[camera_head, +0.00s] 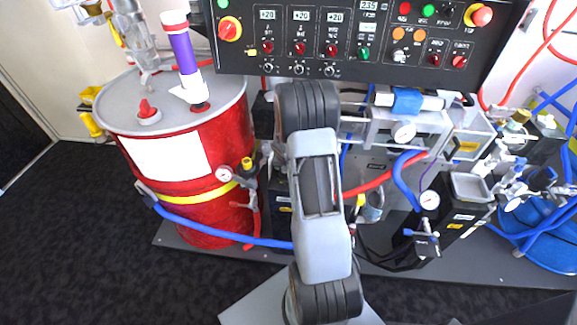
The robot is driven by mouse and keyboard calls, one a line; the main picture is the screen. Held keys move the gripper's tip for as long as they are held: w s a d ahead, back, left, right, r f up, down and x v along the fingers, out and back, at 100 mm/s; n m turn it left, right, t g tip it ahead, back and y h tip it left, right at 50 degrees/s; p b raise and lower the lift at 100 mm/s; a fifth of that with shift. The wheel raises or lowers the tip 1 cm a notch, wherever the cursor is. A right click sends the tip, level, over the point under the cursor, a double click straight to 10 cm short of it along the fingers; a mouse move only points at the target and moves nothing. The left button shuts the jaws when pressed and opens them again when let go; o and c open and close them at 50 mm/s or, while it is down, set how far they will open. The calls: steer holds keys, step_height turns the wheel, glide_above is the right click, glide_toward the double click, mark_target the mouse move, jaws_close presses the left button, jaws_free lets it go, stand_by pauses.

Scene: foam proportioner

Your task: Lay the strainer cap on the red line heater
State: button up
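I cannot pick out the strainer cap with certainty. I also cannot tell which unit is the red line heater. A black box with labels (284,207) stands low behind my arm, mostly hidden by it, near a red hose (372,186). A second black box (457,218) at the right carries an open grey metal tray-like top (470,186). My arm rises through the middle of the picture and covers part of the machine. My gripper's fingers do not show.
A red drum (215,219) stands at the left with a purple-and-white cylinder (184,53) on its lid. A black control panel (380,62) spans the top. A blue hose (222,239) crosses low at the left. Blue coils (548,235) sit at the right. Dark floor is clear at lower left.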

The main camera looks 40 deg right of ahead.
stand_by(0.3)
steer(key=shift+f, duration=0.2)
steer(key=o, duration=1)
